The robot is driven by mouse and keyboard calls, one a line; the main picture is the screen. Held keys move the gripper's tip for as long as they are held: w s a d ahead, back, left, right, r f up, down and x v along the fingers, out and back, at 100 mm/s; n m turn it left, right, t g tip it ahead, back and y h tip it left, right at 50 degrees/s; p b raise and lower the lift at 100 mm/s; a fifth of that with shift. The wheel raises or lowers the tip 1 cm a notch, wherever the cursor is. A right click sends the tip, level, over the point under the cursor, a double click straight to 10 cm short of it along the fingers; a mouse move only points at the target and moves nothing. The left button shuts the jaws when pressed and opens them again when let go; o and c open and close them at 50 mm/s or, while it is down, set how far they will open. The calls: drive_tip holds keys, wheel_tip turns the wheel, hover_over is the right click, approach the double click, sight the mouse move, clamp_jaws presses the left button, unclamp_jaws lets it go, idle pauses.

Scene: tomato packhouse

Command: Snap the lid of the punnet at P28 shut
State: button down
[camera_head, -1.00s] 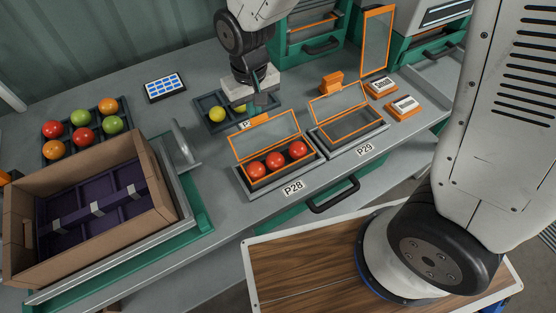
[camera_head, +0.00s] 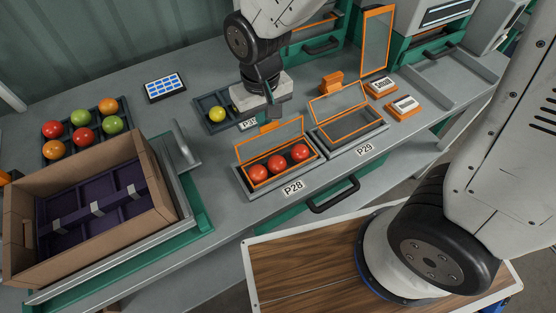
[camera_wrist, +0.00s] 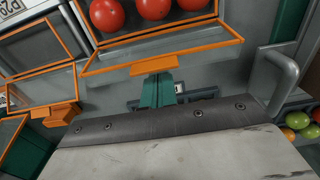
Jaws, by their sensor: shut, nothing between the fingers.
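The punnet at P28 (camera_head: 284,184) holds three red tomatoes (camera_head: 277,164) in a row. Its clear, orange-framed lid (camera_head: 240,155) is open, hinged at the back edge and tilted up over the tomatoes. My gripper (camera_head: 269,117) is shut and empty, behind the lid at its orange tab. In the wrist view the green fingertips (camera_wrist: 157,90) are close to the lid's tab (camera_wrist: 153,65); I cannot tell whether they touch. The tomatoes (camera_wrist: 155,8) show at the top of that view.
The P29 punnet (camera_head: 345,143) stands to the right, empty with its lid up. A tray with a yellow tomato (camera_head: 217,114) is behind. A cardboard box (camera_head: 165,200) and metal handle (camera_head: 186,145) are to the left. Labelled orange blocks (camera_head: 404,106) lie to the right.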

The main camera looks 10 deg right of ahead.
drive_tip(key=shift+s+d+r, duration=0.2)
drive_tip(key=shift+s, duration=0.5)
drive_tip(key=shift+s+d+r, duration=0.15)
drive_tip(key=shift+s+r, duration=0.05)
drive_tip(key=shift+s, duration=0.45)
drive_tip(key=shift+w, duration=0.1)
drive_tip(key=shift+r, duration=4)
drive_tip(key=s+d+r+m, duration=0.1)
drive_tip(key=s+d+r, duration=0.2)
drive_tip(key=d, duration=0.3)
drive_tip(key=s+d+r+m+t, duration=0.1)
drive_tip(key=s+d+r, duration=0.2)
drive_tip(key=d, duration=0.3)
drive_tip(key=s+d+r+m, duration=0.1)
drive_tip(key=s+d+r, duration=0.2)
drive_tip(key=s+d, duration=0.2)
drive_tip(key=shift+d, duration=0.65)
